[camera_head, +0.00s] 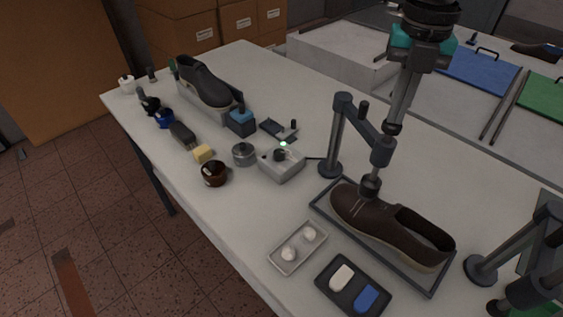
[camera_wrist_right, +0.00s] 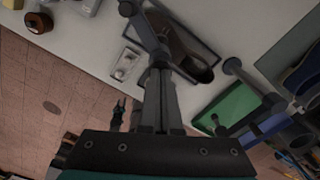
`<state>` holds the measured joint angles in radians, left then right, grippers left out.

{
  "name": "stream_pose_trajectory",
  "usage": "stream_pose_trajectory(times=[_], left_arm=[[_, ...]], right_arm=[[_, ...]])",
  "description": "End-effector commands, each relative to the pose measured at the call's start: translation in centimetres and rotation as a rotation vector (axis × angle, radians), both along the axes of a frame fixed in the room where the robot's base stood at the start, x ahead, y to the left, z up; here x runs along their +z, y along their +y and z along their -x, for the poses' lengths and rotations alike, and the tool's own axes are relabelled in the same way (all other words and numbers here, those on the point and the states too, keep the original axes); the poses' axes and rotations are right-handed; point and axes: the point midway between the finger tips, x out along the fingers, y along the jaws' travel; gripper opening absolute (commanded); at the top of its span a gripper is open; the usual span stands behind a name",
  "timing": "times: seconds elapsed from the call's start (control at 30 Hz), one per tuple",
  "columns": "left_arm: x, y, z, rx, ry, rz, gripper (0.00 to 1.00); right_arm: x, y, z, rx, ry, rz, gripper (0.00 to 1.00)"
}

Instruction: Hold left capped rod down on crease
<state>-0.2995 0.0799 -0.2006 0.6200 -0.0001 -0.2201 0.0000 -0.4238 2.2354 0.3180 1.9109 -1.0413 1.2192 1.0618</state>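A dark brown shoe (camera_head: 385,222) lies in a grey frame (camera_head: 322,208) on the table. The left capped rod (camera_head: 371,182) hangs from the arm of a dark stand (camera_head: 334,140), its lower end at the shoe's crease area and seemingly touching it. The cap (camera_head: 392,129) is at the rod's top. My right gripper (camera_head: 396,122) comes down from above, fingers together, tips at the cap. In the right wrist view the closed fingers (camera_wrist_right: 160,78) point at the stand and shoe (camera_wrist_right: 185,52), hiding the contact. My left gripper is not in view.
A second stand (camera_head: 482,268) with its own arm is at the lower right. A tray with two pale balls (camera_head: 298,247) and a black tray with white and blue blocks (camera_head: 352,288) lie in front. A grey box (camera_head: 281,163), pots and another shoe (camera_head: 205,84) are at the left.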

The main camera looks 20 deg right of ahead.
Motion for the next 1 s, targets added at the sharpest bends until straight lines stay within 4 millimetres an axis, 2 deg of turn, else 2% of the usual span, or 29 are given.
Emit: stream_pose_trajectory(times=[1.0], left_arm=[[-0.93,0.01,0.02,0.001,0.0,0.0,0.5]], right_arm=[[-0.67,0.01,0.22,-0.001,0.009,-0.002,0.0]])
